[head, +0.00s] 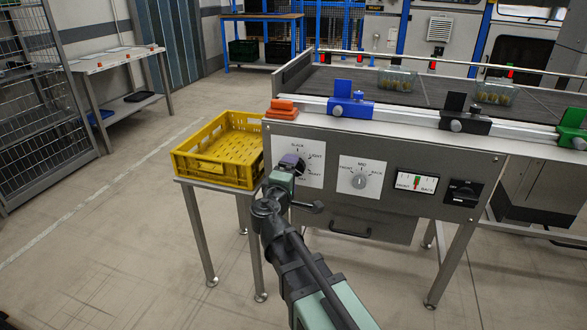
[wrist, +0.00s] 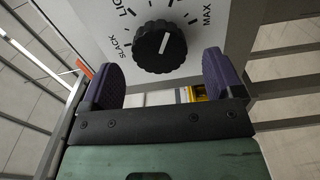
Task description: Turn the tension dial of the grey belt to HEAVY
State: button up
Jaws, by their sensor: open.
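The tension dial is a round black knob with a white pointer line, seen in the wrist view (wrist: 159,52). Around it I read SLACK at left, part of LIGHT at upper left and MAX at right. The pointer aims up and slightly right, between LIGHT and MAX; HEAVY is out of that view. In the head view my gripper covers the knob on its white dial plate (head: 318,173), whose lower-right label reads HEAVY, partly blocked. My gripper (wrist: 162,80) is open, its two purple fingers apart on either side just below the knob, not visibly touching it.
Right of the dial sit a FRONT/MID/BACK knob (head: 359,181), a gauge (head: 416,184) and a black switch (head: 463,193). A yellow crate (head: 215,175) stands on a stand at left. Orange blocks (head: 282,107) lie on the panel's top-left corner. The grey belt (head: 425,86) runs above.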

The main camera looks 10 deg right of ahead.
jog(key=v, duration=0.7)
jog(key=shift+d, duration=0.1)
jog(key=s+d+f+m+g+y, duration=0.2)
jog(key=s+f+m+g+y, duration=0.35)
jog(key=s+f+g, duration=0.3)
jog(key=s+d+f+m+g+y, duration=0.2)
jog(key=s+f+m+g+y, duration=0.2)
jog(key=s+f+m+g, duration=0.4)
notch_tip(320, 180, up, 34)
jog(key=w+d+n+p, duration=0.1)
jog(key=n+p, duration=0.1)
jog(key=p, duration=3.2)
jog(key=shift+t+p, duration=0.4)
jog(key=shift+t, duration=0.05)
jog(key=shift+w+h, duration=0.1)
jog(key=shift+h, duration=0.15)
